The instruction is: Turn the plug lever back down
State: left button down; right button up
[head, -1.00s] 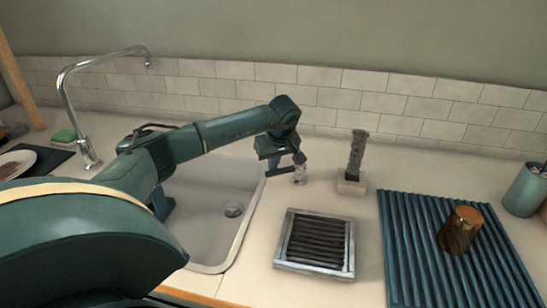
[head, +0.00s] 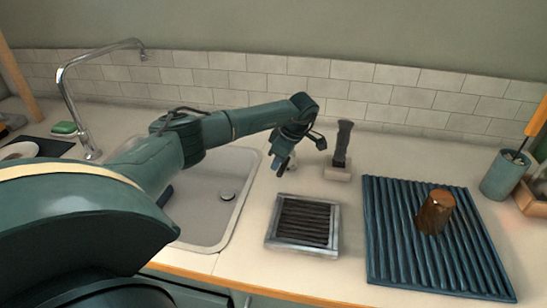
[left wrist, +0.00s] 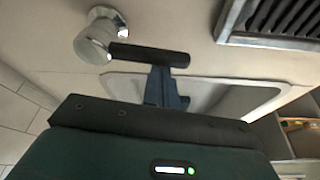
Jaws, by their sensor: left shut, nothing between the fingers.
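The plug lever (left wrist: 135,53) is a black bar on a round chrome pivot (left wrist: 95,38) in the left wrist view. The bar points sideways there, to the right of the pivot. My left gripper (left wrist: 165,88) is shut and empty. Its fingers meet the bar near its free end in that view; whether they touch it I cannot tell. My right gripper is not in view.
A framed drain grate (head: 268,236) lies in front of the gripper. A blue ribbed mat (head: 385,265) bears a brown cup (head: 434,211). The tap (head: 75,110) is left.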

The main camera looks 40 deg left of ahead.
pick_arm(q)
jog(key=shift+w+d, duration=0.1)
jog(key=shift+d, duration=0.3)
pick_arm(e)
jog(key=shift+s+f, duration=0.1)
pick_arm(q)
jog(key=shift+d, duration=0.1)
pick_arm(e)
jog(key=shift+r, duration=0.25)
